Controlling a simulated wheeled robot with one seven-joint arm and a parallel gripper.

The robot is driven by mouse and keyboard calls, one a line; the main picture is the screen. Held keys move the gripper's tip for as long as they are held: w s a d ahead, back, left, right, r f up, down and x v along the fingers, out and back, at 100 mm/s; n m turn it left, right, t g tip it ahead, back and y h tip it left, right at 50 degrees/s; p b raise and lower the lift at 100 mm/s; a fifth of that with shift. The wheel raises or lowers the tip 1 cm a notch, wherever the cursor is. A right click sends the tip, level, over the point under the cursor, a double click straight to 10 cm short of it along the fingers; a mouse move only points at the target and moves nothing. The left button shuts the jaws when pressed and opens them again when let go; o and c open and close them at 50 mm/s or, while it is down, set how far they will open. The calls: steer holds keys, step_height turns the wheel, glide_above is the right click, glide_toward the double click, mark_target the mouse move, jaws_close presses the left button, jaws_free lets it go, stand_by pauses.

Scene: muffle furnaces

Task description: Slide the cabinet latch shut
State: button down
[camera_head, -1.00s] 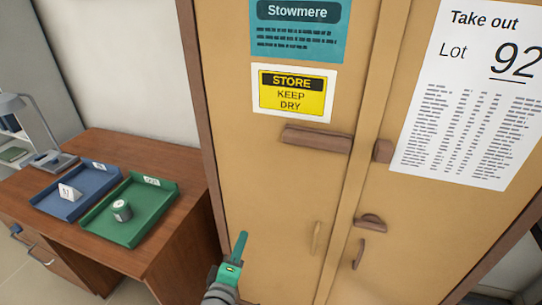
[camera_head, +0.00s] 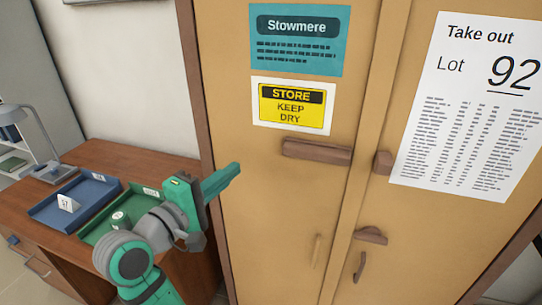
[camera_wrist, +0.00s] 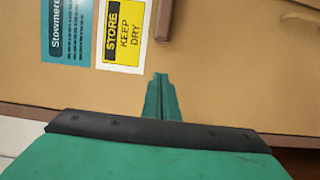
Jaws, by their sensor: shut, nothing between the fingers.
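The latch is a brown bar (camera_head: 317,150) lying across the left door (camera_head: 275,215) of the tan cabinet, below the yellow sign. A small brown keeper block (camera_head: 382,162) sits on the right door, and a gap shows between it and the bar's right end. My gripper (camera_head: 232,172) is shut and empty, with its green fingers pointing right, left of the bar. In the wrist view, the shut fingertips (camera_wrist: 161,84) are roughly in line with the bar (camera_wrist: 163,18), apart from its near end.
A half-round brown piece (camera_head: 370,236) and a handle (camera_head: 360,266) are on the right door. Left of the cabinet, a wooden desk (camera_head: 110,158) carries a blue tray (camera_head: 42,214), a green tray (camera_head: 92,238) and a lamp (camera_head: 30,125).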

steer(key=shift+w, duration=0.1)
steer(key=w+d, duration=0.7)
steer(key=d, duration=0.2)
stand_by(0.4)
steer(key=shift+d, duration=0.15)
